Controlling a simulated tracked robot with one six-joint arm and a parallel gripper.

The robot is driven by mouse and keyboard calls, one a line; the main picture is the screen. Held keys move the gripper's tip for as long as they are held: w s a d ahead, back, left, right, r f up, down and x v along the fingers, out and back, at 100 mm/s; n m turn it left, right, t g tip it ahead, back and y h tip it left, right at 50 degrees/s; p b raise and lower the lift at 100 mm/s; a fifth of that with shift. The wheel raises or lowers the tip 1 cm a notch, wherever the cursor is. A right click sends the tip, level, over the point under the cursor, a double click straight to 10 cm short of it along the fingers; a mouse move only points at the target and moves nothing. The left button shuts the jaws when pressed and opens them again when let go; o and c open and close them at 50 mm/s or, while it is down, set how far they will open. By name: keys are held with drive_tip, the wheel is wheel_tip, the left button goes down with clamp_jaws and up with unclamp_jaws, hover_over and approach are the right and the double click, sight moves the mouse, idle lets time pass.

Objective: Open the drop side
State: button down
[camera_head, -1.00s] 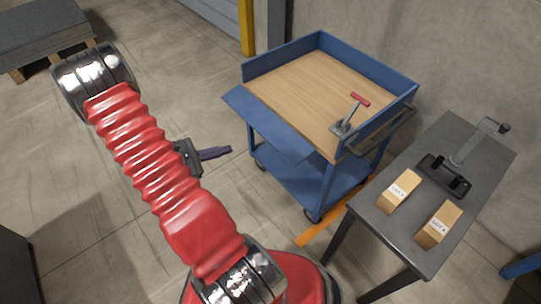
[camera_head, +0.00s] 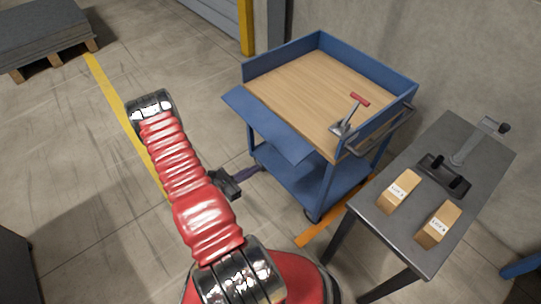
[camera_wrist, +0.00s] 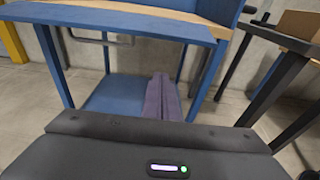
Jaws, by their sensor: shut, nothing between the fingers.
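The blue cart has a wooden deck (camera_head: 305,90) with upright blue walls at the back and right. Its drop side (camera_head: 268,125), a blue panel along the near-left edge, leans outward and down from the deck, leaving that edge open. The panel also spans the top of the wrist view (camera_wrist: 110,20). A lever with a red grip (camera_head: 359,99) stands at the deck's near-right corner. My gripper (camera_head: 258,170) is shut and empty, low beside the cart's near-left side, below the panel. Its purple fingers (camera_wrist: 164,98) point toward the lower shelf in the wrist view.
The cart's lower shelf (camera_head: 290,172) is bare where it shows. A dark table (camera_head: 375,222) at right holds two labelled blocks (camera_head: 399,190) (camera_head: 438,225) and a black fixture (camera_head: 444,175). A pallet stack (camera_head: 40,35) stands far left. The floor left of the cart is clear.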

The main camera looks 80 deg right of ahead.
drive_tip(key=s+d+r, duration=0.2)
drive_tip(key=s+d, duration=0.4)
drive_tip(key=d, duration=0.1)
drive_tip(key=shift+r, duration=0.15)
idle(0.8)
idle(0.3)
